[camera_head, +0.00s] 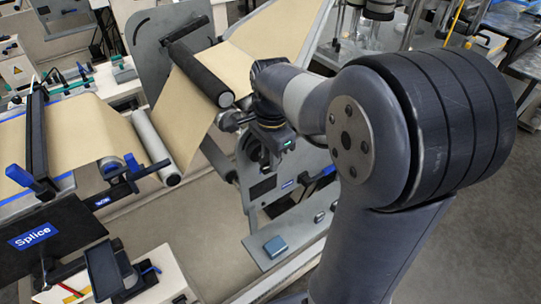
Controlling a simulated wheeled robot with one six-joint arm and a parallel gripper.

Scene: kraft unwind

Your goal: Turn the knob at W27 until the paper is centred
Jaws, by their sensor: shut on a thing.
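The brown kraft paper (182,112) runs down from the dark upper roller (199,72) to the pale lower roller (155,147), then left across the splice table. I cannot tell from this angle whether it is centred. My gripper (264,157) is at the machine's right side, just right of the upper roller's end and in front of the grey side plate. It points downward and is shut on a small part at the machine, which looks to be the knob. The knob is hidden by my gripper, and no W27 label is readable.
My arm covers the right half of the view. A grey side plate (155,32) stands behind the rollers. A black Splice panel (75,240) and a dark bar with blue clamps (37,135) are at left. Grey floor is open below.

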